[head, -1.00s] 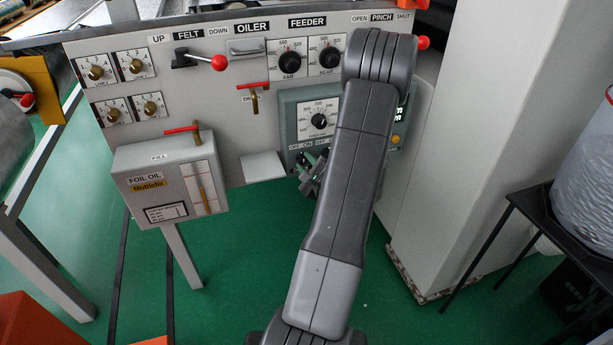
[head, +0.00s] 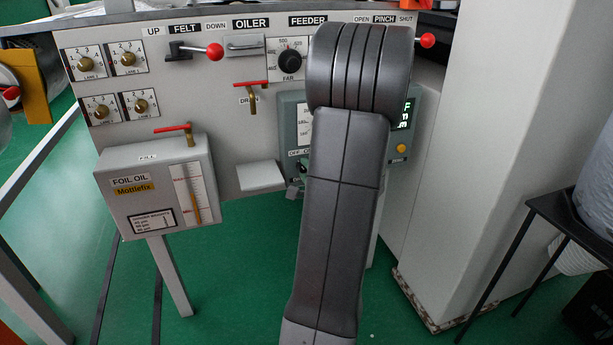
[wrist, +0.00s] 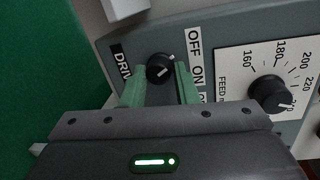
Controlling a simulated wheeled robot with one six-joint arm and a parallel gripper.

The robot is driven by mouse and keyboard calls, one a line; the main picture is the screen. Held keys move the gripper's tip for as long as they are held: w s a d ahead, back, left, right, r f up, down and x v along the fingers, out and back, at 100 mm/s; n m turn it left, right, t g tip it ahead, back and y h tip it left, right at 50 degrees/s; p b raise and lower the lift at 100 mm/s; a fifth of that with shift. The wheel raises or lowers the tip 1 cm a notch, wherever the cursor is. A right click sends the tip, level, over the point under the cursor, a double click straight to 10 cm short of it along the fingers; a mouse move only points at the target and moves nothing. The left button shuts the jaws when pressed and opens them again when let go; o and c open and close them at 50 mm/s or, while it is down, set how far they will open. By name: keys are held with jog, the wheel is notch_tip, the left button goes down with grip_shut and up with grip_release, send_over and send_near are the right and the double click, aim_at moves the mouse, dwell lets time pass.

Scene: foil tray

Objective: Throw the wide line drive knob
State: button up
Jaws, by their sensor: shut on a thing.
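The drive knob (wrist: 160,69) is a small round black knob with a white mark, on the grey-green control box. In the wrist view it sits beside the "DRIV…" label and the OFF and ON labels. My gripper (wrist: 161,78) has its two green fingers on either side of the knob and is shut on it. The white mark points to the upper right in that view.
A larger feed dial (wrist: 270,94) is right of the knob in the wrist view. The foil oil box (head: 155,190) and a small grey ledge (head: 260,177) stand left of my arm. A wide pale column (head: 470,150) and a black side table (head: 545,207) are at right.

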dwell(0.3)
jog(key=o, duration=1)
jog(key=shift+s, duration=0.1)
jog(key=p+v, duration=0.2)
jog(key=v, duration=1.1)
jog(key=shift+s, duration=0.25)
jog(key=shift+w+d, duration=0.1)
jog(key=b+x, duration=0.1)
jog(key=x, duration=1.2)
jog(key=shift+w+b, duration=0.3)
jog(key=shift+b, duration=0.1)
